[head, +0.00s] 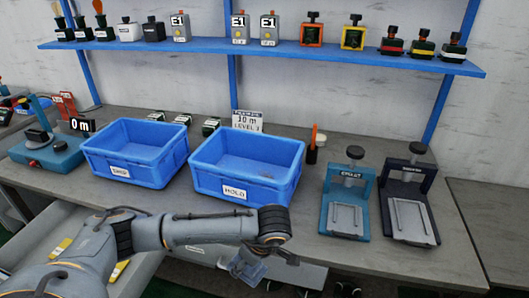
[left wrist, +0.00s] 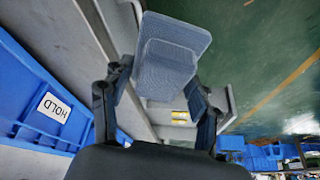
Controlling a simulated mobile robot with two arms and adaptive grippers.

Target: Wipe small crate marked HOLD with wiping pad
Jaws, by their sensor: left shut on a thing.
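The small blue crate marked HOLD (head: 270,191) stands on the bench in the middle of the head view, its white label facing front. A faint darker patch shows on its inside floor. In the left wrist view the crate (left wrist: 25,85) is at the left edge. My left gripper (head: 248,266) is in front of the bench edge, below the crate and apart from it. It is shut on the blue-grey wiping pad (left wrist: 172,50), which sits between the two fingers in the left wrist view. My right gripper is not in view.
Another blue crate (head: 105,168) stands left of the HOLD crate. A teal press (head: 346,190) and a dark press (head: 408,195) stand to its right. A sign (head: 247,120) and small parts are behind. A blue shelf (head: 290,52) with several devices runs above.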

